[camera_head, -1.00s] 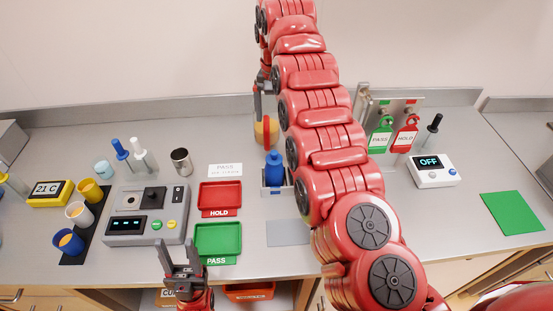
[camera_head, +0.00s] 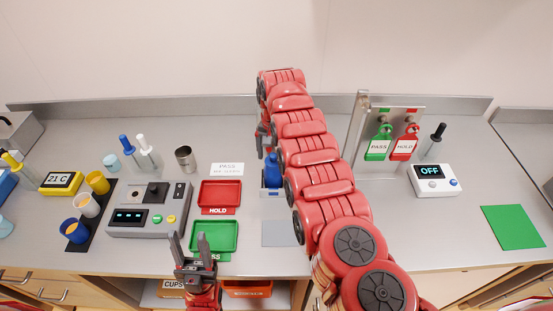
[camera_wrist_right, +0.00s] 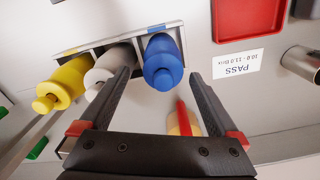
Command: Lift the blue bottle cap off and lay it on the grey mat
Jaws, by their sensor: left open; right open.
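The blue bottle (camera_head: 272,173) stands in a rack (camera_head: 271,191) in the head view, partly hidden by my right arm. In the right wrist view the blue bottle (camera_wrist_right: 163,66) shows its blue cap (camera_wrist_right: 163,79) towards me, next to a grey bottle and a yellow bottle. My right gripper (camera_wrist_right: 162,78) is open, with its fingers on either side of the blue bottle; I cannot tell whether they touch it. The right gripper (camera_head: 264,143) is mostly hidden in the head view. The grey mat (camera_head: 280,233) is bare. My left gripper (camera_head: 195,253) is open and empty at the front edge.
The grey bottle (camera_wrist_right: 109,70) and yellow bottle (camera_wrist_right: 61,84) stand close beside the blue one. A yellow object with a red part (camera_wrist_right: 184,122) is near the right finger. The red HOLD tray (camera_head: 220,193) and green PASS tray (camera_head: 215,235) lie left of the mat.

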